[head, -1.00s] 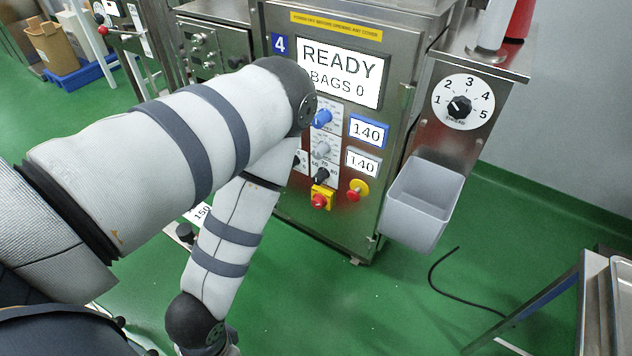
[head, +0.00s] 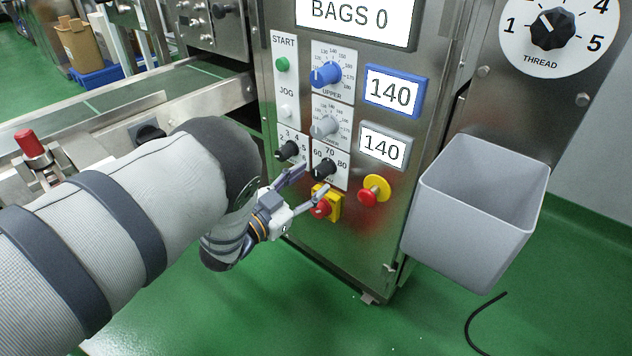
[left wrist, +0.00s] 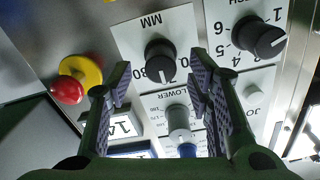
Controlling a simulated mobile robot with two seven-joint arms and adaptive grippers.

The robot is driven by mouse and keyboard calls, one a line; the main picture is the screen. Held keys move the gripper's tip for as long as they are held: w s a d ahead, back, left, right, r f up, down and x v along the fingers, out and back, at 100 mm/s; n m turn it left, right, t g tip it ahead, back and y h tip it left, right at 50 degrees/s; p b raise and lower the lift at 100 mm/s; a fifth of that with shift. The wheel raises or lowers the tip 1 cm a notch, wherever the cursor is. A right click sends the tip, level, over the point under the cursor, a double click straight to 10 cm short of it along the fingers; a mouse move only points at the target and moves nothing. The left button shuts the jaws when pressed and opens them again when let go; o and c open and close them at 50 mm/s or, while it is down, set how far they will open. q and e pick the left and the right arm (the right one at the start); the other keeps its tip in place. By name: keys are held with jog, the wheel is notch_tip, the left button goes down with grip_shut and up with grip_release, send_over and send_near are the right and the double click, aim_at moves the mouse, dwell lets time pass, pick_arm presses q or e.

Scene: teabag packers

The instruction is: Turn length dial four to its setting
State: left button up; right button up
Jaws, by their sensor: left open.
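The length dial is a black knob (head: 323,168) with a scale reading 60, 70, 80, low on the steel machine's front panel. In the left wrist view the same knob (left wrist: 160,60) is upside down under an "MM" label. Its white pointer line faces the numbers, but I cannot tell the exact setting. My left gripper (head: 303,187) is open and empty in front of the panel, just below the knob. In the left wrist view its fingers (left wrist: 158,75) are spread on either side of the knob. I cannot tell whether they touch it. My right gripper is not in view.
Close by are another black knob (head: 288,150), grey (head: 325,127) and blue (head: 326,75) temperature knobs, a red switch on yellow (head: 322,208) and a red-and-yellow stop button (head: 373,191). A grey bin (head: 470,210) hangs at right.

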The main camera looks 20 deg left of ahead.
aim_at(316, 177)
pick_arm(q)
jog(key=b+x, duration=0.1)
jog(key=x, duration=0.2)
jog(key=shift+w, duration=0.25)
grip_shut()
